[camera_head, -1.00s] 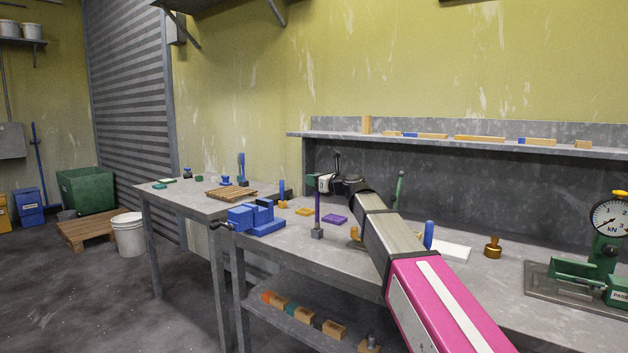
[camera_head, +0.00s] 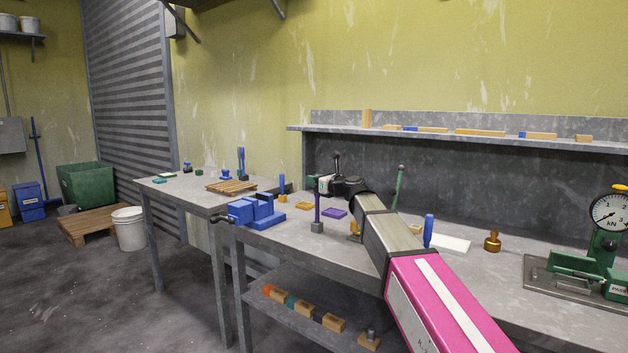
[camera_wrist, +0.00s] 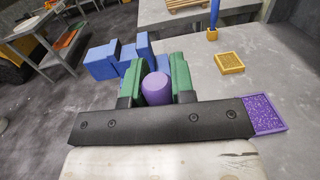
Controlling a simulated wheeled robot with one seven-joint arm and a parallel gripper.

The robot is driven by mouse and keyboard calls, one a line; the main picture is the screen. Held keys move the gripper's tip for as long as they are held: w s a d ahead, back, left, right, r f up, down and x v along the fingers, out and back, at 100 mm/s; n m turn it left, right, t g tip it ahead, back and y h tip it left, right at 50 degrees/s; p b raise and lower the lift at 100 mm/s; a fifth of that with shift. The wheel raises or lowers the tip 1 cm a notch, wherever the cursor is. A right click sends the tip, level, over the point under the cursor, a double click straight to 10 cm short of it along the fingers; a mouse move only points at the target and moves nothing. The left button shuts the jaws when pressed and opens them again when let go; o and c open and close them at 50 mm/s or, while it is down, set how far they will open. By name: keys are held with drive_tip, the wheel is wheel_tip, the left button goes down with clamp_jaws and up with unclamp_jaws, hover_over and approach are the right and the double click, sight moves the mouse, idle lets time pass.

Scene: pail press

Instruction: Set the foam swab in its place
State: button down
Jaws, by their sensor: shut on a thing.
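My gripper (camera_head: 318,184) is shut on the purple handle of the foam swab (camera_head: 317,211), which hangs upright with a grey block at its lower end. In the wrist view the round purple end of the swab (camera_wrist: 157,88) sits between the green fingers of my gripper (camera_wrist: 156,78). The swab is over the left part of the bench, right of the blue vise (camera_head: 262,211). I cannot tell whether the block touches the bench. A flat purple square tray (camera_head: 334,212) lies just right of the swab; it also shows in the wrist view (camera_wrist: 264,113).
A yellow square tray (camera_head: 303,206) lies behind the swab. A blue-handled tool (camera_head: 282,186) stands farther back. A blue upright handle (camera_head: 429,230), a white sheet (camera_head: 452,244), a brass piece (camera_head: 492,241) and a gauge press (camera_head: 606,240) are to the right. My arm hides part of the bench.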

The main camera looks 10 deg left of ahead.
drive_tip(key=shift+f, duration=0.65)
drive_tip(key=c, duration=0.9)
unclamp_jaws()
drive_tip(key=v, duration=1)
drive_tip(key=shift+s+d, duration=0.2)
drive_tip(key=shift+d, duration=0.15)
